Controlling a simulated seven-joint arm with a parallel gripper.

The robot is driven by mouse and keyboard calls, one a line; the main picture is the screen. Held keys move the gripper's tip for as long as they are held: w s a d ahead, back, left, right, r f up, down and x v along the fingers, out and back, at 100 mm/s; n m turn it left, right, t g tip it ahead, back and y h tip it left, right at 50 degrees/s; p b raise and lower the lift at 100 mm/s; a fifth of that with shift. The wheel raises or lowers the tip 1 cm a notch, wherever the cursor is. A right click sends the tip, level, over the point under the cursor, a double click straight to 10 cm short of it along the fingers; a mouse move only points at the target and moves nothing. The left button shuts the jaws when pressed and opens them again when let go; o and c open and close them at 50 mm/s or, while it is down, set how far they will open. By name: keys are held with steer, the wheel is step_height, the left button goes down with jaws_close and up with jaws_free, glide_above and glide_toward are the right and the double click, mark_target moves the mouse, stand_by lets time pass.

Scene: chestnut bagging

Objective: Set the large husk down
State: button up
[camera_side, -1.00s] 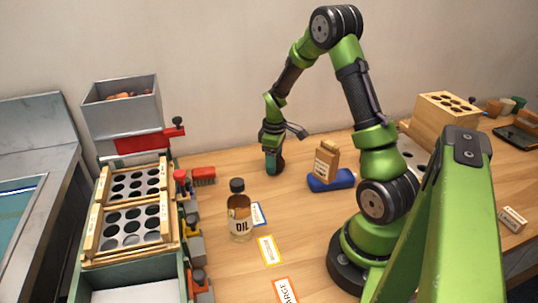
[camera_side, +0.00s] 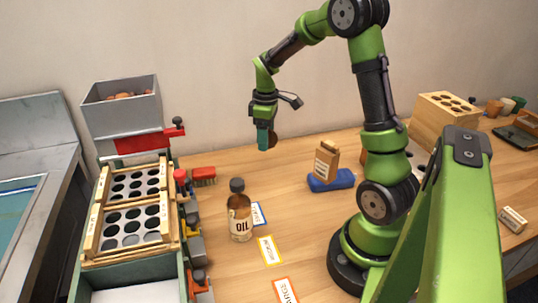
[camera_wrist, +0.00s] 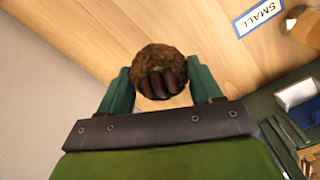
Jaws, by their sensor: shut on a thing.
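My gripper (camera_side: 264,140) is shut on a round brown husk (camera_wrist: 158,62) and holds it above the back of the wooden table. In the wrist view the husk sits between the two green fingers, and dark glossy nuts show in its opening. In the side view only a small edge of the husk (camera_side: 273,137) shows beside the fingers. Three cards lie in a row on the table: blue-edged SMALL (camera_side: 259,214), yellow-edged MEDIUM (camera_side: 270,250) and orange-edged LARGE (camera_side: 286,291), the last cut by the lower picture edge. The husk is apart from all three.
An oil bottle (camera_side: 240,212) stands left of the cards. A rack with round holes (camera_side: 102,220) is at the left. The table between the cards and my base is clear.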

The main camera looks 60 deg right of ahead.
steer(key=a+f+n, duration=0.1)
steer(key=a+n, duration=0.1)
steer(key=a, duration=0.1)
steer(key=w+a+f+n, duration=0.1)
steer(key=a+f+n, duration=0.1)
steer(key=a, duration=0.2)
steer(key=a+f+n, duration=0.2)
steer(key=a, duration=0.2)
steer(key=shift+w+a, duration=0.2)
steer(key=shift+a, duration=0.05)
steer(key=shift+f, duration=2.3)
steer(key=shift+f, duration=0.1)
steer(key=o, duration=1.1)
steer(key=shift+c, duration=0.2)
